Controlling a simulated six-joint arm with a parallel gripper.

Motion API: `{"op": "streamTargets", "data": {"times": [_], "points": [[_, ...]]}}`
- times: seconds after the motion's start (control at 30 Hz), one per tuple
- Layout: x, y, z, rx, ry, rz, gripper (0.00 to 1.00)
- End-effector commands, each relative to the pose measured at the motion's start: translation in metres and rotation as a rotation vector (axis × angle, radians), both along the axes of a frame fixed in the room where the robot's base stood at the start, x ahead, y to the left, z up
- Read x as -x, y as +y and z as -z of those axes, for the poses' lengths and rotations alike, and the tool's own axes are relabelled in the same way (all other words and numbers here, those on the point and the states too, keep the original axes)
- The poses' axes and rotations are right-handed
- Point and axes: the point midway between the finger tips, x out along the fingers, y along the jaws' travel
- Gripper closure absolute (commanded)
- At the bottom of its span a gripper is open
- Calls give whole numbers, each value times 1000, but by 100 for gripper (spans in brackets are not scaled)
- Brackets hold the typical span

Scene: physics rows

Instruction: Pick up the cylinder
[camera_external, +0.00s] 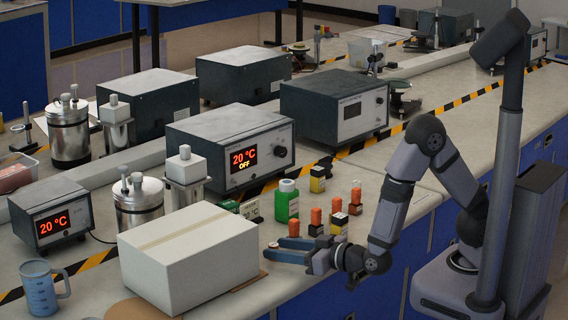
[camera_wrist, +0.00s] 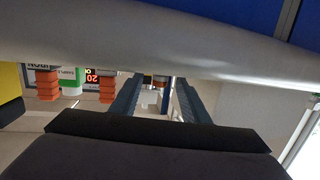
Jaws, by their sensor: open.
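My gripper (camera_external: 282,250) reaches left, low over the near edge of the bench, with its two blue fingers apart. In the wrist view my gripper (camera_wrist: 157,85) shows a gap between its fingers. A small round-topped piece (camera_external: 273,245) stands at the fingertips in the external view; it may be the cylinder, but it is partly hidden and too small to be sure.
A white box (camera_external: 188,262) stands just left of the fingertips. Several orange-topped pieces (camera_external: 316,217) and a green bottle (camera_external: 286,203) stand close behind the gripper. Metal vessels (camera_external: 138,205) and a temperature unit (camera_external: 230,148) are farther back. The bench edge is close in front.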

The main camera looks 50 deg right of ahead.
Motion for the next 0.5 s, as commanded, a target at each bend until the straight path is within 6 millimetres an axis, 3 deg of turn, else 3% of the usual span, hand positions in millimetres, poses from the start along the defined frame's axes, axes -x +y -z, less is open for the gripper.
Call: {"op": "streamTargets", "data": {"times": [0.2,0.5], "points": [[-23,4,4,-1,0,1,58],[-26,5,5,0,0,-1,58]]}}
